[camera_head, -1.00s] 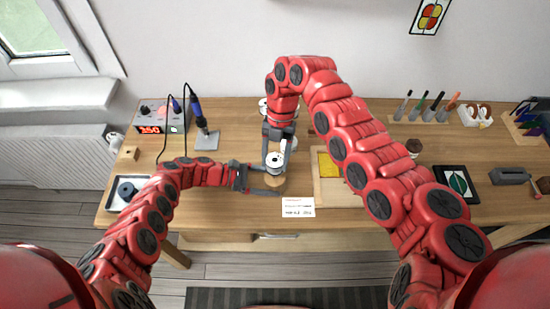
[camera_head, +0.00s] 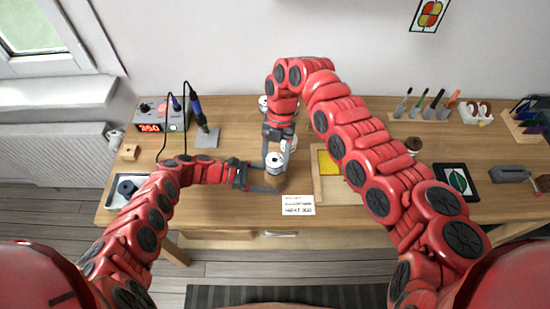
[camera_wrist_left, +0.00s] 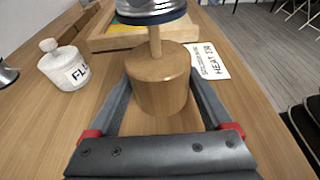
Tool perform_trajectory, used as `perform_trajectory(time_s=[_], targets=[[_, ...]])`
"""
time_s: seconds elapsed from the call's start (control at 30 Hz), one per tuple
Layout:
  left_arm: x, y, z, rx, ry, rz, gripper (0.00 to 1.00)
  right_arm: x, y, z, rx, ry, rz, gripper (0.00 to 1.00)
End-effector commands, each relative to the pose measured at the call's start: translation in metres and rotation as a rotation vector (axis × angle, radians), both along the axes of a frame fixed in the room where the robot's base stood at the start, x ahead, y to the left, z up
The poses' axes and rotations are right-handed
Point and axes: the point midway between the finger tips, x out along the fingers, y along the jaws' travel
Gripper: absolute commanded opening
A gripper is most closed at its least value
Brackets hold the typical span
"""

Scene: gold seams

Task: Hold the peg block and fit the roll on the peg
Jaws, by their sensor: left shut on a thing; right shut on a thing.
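The peg block (camera_wrist_left: 160,82) is a round wooden block with a thin upright peg (camera_wrist_left: 155,42), seen in the left wrist view. My left gripper (camera_head: 272,178) is shut around the block's sides, low over the table. The roll (camera_head: 275,163) is a white and silver spool, and its lower end (camera_wrist_left: 150,12) shows over the peg in the left wrist view. My right gripper (camera_head: 277,150) comes down from above and is shut on the roll. The peg's top meets the roll's underside in view; I cannot tell how far it is inside.
A white jar (camera_wrist_left: 62,64) stands behind the block. A printed card (camera_head: 298,205) lies to its right near the front edge. A wooden tray with a yellow piece (camera_head: 327,162) is to the right. The soldering station (camera_head: 160,115) stands at the back left.

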Motion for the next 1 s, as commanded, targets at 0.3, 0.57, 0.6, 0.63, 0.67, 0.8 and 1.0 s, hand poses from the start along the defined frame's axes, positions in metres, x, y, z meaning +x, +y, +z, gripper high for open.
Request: perform_trajectory(time_s=[0.3, 0.57, 0.6, 0.63, 0.67, 0.8, 1.0], targets=[[0.0, 0.0, 0.0, 0.0, 0.0, 0.0, 0.53, 0.0, 0.0, 0.0, 0.001, -0.001, 0.001, 0.0], [0.0, 0.0, 0.0, 0.0, 0.0, 0.0, 0.53, 0.0, 0.0, -0.003, 0.001, -0.001, 0.0, 0.0], [0.0, 0.0, 0.0, 0.0, 0.0, 0.0, 0.53, 0.0, 0.001, -0.004, 0.001, -0.001, 0.0, 0.0], [0.0, 0.0, 0.0, 0.0, 0.0, 0.0, 0.53, 0.0, 0.001, -0.004, 0.001, -0.001, 0.0, 0.0], [0.0, 0.0, 0.0, 0.0, 0.0, 0.0, 0.53, 0.0, 0.001, -0.005, 0.001, -0.001, 0.0, 0.0], [0.0, 0.0, 0.0, 0.0, 0.0, 0.0, 0.53, 0.001, 0.001, -0.009, 0.001, -0.002, -0.001, 0.0], [0.0, 0.0, 0.0, 0.0, 0.0, 0.0, 0.53, 0.001, 0.001, -0.013, 0.001, -0.002, -0.001, 0.0]])
